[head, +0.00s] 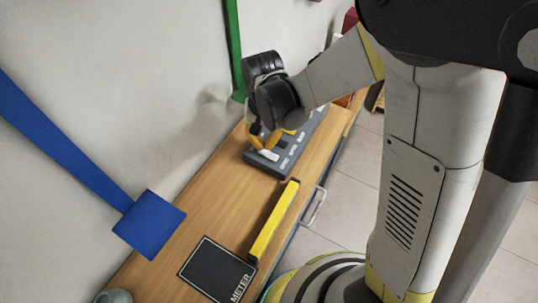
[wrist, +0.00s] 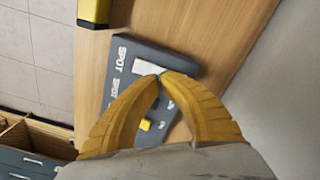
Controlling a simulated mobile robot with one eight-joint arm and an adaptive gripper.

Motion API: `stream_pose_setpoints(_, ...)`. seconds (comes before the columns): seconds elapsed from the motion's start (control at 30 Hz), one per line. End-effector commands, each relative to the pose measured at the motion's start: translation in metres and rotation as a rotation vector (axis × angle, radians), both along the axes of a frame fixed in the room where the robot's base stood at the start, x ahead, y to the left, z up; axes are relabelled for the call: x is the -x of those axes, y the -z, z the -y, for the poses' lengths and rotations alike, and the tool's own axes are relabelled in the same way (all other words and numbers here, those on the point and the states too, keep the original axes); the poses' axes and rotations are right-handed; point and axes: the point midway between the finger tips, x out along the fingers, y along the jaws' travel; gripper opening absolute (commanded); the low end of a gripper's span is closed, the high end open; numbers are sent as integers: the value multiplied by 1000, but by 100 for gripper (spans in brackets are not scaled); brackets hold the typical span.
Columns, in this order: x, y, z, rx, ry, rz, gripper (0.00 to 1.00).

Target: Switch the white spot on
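The grey switch panel (head: 291,158) lies on the wooden counter (head: 185,218), with white lettering along one edge. In the wrist view the panel (wrist: 128,50) reads SPOT beside a white switch (wrist: 144,67), and a yellow switch (wrist: 145,124) shows between my fingers. My gripper (wrist: 160,76) has its two yellow fingertips together, with nothing visible between them. The tips appear at the right edge of the white switch; I cannot tell whether they touch it. In the head view my gripper (head: 262,146) is over the panel and hides part of it.
A yellow bar (head: 273,222) and a black METER plate (head: 217,270) lie on the counter in front of the panel. A blue square piece (head: 150,224) on a blue strip and a green strip (head: 233,45) are along the wall. A metal handle (head: 314,207) sticks out from the counter's front.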

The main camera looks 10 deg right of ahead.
Motion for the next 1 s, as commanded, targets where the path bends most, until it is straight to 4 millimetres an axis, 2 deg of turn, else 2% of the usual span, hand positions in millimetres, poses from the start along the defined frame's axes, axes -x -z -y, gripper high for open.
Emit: stream_pose_setpoints(1.0, 0, 16, 0, 0, 0, 0, 0)
